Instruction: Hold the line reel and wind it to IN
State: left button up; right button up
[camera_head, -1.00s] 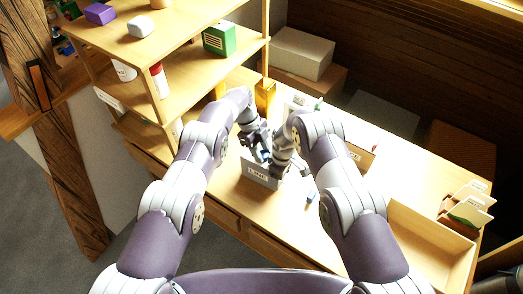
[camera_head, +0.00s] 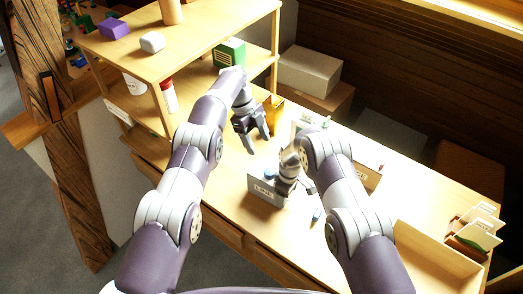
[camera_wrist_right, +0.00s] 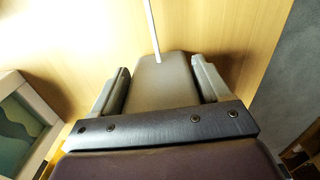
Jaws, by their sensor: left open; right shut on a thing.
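The reel's IN marking cannot be made out.
A small blue piece (camera_head: 316,214) lies on the bench right of the reel. A yellow container (camera_head: 273,112) stands behind my left gripper. The wooden shelf (camera_head: 205,55) rises at the left. An open wooden tray (camera_head: 430,262) and card holders (camera_head: 475,230) are at the right.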

aim_at(269, 171)
pick_arm(q)
jog(key=shift+r, duration=0.1)
jog(key=s+d+f+n, duration=0.1)
jog(key=f, duration=0.2)
jog(key=s+d+f+n+t, duration=0.1)
jog(key=f+n, duration=0.1)
jog(key=f, duration=0.2)
jog(key=d+f+n, duration=0.1)
jog(key=f, duration=0.3)
jog(key=shift+s+d+n+t+h, duration=0.3)
jog(key=shift+s+h, duration=0.1)
